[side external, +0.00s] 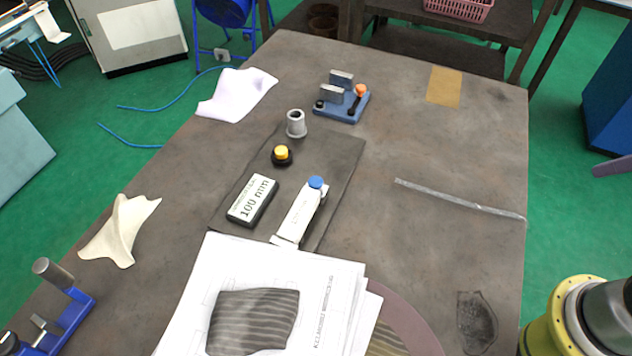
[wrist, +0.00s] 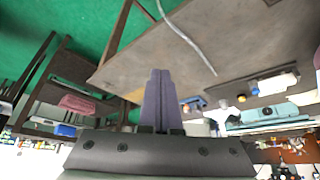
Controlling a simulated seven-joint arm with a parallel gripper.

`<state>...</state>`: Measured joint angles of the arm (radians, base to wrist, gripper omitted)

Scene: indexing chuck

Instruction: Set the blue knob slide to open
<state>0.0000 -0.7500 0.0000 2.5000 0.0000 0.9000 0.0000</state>
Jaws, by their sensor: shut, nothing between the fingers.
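The blue knob (side external: 316,183) sits at the far end of a white slide housing (side external: 300,213), which lies on a dark mat (side external: 342,165) on the table. The knob and housing also show small at the right of the wrist view, where the knob (wrist: 255,92) is only a few pixels wide. The lettering on the housing is too small to read. My gripper (wrist: 160,72) is shut and empty, its two fingers together, well away from the slide. In the side external view I cannot make out the gripper surely.
Next to the slide are a block marked 100 mm (side external: 252,200), a yellow button (side external: 282,153) and a grey ring (side external: 296,123). A blue fixture (side external: 341,106) stands behind; papers (side external: 222,270) lie in front.

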